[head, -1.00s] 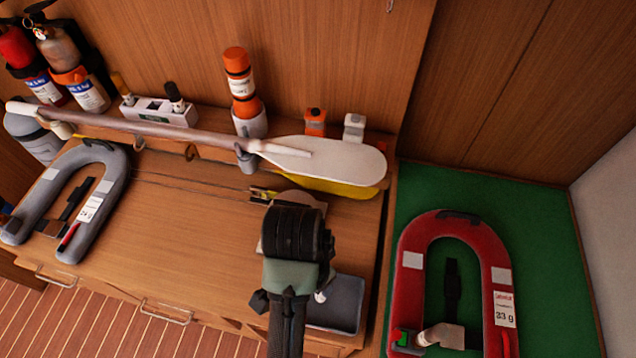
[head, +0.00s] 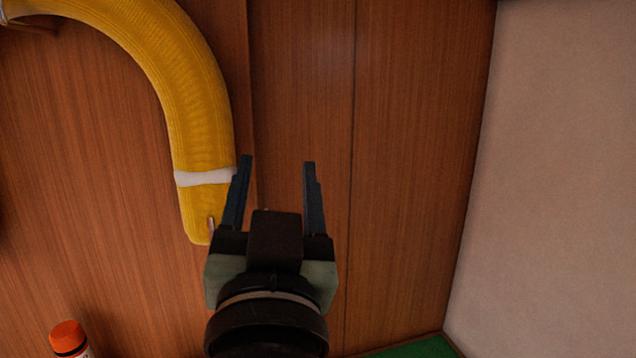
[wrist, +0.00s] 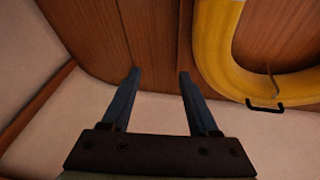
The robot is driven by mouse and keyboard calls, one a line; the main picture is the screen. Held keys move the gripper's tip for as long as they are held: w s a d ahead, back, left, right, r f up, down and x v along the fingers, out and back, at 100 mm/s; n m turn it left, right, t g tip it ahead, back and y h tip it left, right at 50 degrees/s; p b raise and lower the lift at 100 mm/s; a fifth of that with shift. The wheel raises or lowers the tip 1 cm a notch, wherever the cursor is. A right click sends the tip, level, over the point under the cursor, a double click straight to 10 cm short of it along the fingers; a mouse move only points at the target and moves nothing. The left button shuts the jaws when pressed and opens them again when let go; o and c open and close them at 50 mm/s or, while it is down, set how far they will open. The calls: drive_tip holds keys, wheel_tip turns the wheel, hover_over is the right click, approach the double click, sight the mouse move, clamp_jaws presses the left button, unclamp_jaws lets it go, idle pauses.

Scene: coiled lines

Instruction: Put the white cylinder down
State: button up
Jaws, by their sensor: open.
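My gripper (head: 277,165) is open and empty, with its two dark fingers apart and pointing up in front of the wood-panelled wall. It also shows open in the wrist view (wrist: 157,75), with nothing between the fingers. I see no white cylinder in either view now. A yellow curved lifebuoy (head: 195,100) with a white band hangs on the wall to the left of the gripper. It also shows at the upper right of the wrist view (wrist: 222,60). In the head view the left finger is close to its lower end; I cannot tell whether they touch.
An orange-capped container (head: 70,342) shows at the lower left. A pale side wall (head: 570,170) stands at the right, and a strip of green surface (head: 420,348) shows at the bottom. The wooden wall (head: 420,130) right of the gripper is bare.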

drive_tip(key=s+d+r+t, duration=0.2)
drive_tip(key=s+r+t, duration=0.1)
drive_tip(key=r, duration=0.3)
drive_tip(key=s+d+r+n+t+h, duration=0.1)
drive_tip(key=s+r+t, duration=0.1)
drive_tip(key=s+r, duration=0.4)
drive_tip(key=shift+d+r+t+h, duration=0.3)
drive_tip(key=shift+d+r+t, duration=0.05)
drive_tip(key=shift+r+t, duration=0.05)
drive_tip(key=shift+s, duration=0.1)
